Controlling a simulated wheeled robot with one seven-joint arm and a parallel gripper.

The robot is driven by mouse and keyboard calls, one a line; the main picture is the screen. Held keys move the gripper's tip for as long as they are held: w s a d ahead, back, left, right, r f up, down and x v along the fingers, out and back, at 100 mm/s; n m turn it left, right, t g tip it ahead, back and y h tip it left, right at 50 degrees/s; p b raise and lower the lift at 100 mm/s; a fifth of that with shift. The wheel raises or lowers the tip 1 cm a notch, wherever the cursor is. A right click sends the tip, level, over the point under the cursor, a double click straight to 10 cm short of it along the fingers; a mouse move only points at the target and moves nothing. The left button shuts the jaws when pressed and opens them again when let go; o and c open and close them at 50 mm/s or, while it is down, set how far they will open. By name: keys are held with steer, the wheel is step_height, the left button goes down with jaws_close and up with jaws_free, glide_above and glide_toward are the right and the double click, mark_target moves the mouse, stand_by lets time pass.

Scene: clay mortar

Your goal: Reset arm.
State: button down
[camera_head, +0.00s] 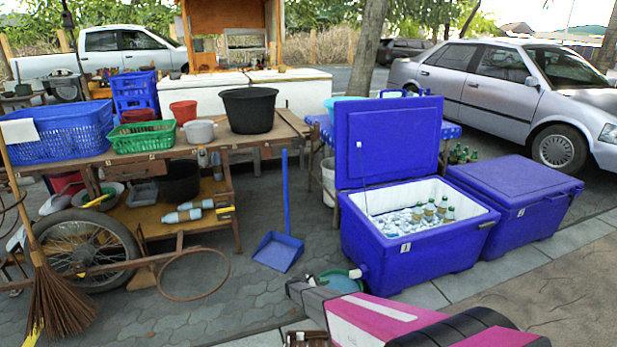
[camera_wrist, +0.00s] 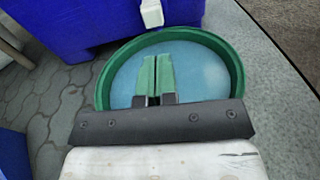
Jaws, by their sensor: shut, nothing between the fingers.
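My gripper (camera_wrist: 157,80) shows in the wrist view with its two green-tipped fingers side by side, shut and empty. It is over a round green-rimmed basin (camera_wrist: 239,68) with a pale blue inside; I cannot tell the height between them. In the head view my pink and black arm reaches in from the bottom right. The basin (camera_head: 343,282) is partly hidden behind my arm there.
A blue cooler (camera_head: 400,262) with its lid up holds ice and several bottles, close behind the basin. A closed blue cooler (camera_head: 528,200) stands at its right. A blue dustpan (camera_head: 278,252), a wooden cart (camera_head: 250,140) and a broom (camera_head: 62,295) are left. Pavement at right is clear.

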steer(key=s+d+r+m+g+y, duration=0.35)
steer(key=s+d+r+m, duration=0.2)
steer(key=s+r, duration=0.5)
steer(key=s+d+r+m+g+y, duration=0.35)
steer(key=s+r+m, duration=0.3)
steer(key=r, duration=0.65)
steer(key=s+a+r+m+t+y, duration=0.1)
steer(key=s+r+m+y, duration=0.7)
steer(key=s+r, duration=0.8)
step_height(320, 180, up, 2)
steer(key=shift+s+r+m+t+y, duration=0.25)
steer(key=shift+t+y, duration=0.35)
steer(key=shift+y, duration=0.3)
